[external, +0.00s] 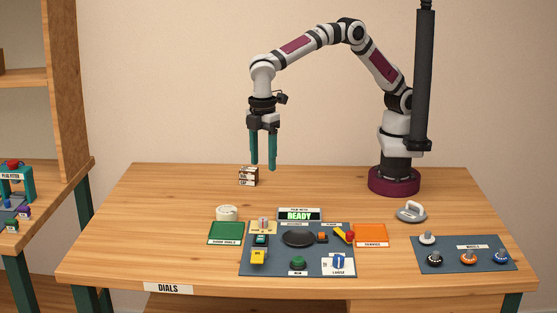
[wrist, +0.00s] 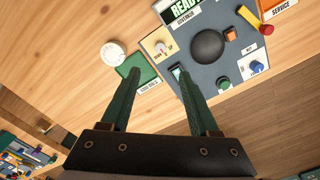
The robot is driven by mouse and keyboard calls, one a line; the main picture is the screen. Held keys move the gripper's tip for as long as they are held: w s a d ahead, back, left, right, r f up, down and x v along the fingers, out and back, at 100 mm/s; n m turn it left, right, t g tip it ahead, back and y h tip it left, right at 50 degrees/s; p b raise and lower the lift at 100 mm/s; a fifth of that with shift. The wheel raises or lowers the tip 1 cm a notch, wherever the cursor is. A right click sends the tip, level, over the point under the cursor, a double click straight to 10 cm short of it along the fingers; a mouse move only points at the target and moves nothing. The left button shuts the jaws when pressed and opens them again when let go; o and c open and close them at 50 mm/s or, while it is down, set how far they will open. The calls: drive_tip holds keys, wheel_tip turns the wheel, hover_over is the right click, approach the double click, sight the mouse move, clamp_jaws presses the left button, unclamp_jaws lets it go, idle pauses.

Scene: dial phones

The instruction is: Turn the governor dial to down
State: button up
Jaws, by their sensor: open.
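The small dial (external: 263,223) sits on a cream plate at the back left of the blue-grey panel (external: 285,267). In the wrist view the dial (wrist: 160,47) is pale with a reddish mark, and a label beside its plate seems to read GOVERNOR. Lettering on the plate is too small to read fully, so its setting is unclear.
A READY display (external: 299,215) stands behind the panel. Near the dial are a green tray (external: 225,233), a white round object (external: 227,213) and a black disc (external: 297,239). A yellow-red handle (external: 343,236) and an orange tray (external: 371,235) lie right. A knob board (external: 465,253) is farther right.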

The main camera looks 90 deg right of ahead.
sight(263, 219)
drive_tip(key=f, duration=1.6)
drive_tip(key=shift+w+a, duration=0.1)
drive_tip(key=shift+a, duration=0.1)
clamp_jaws()
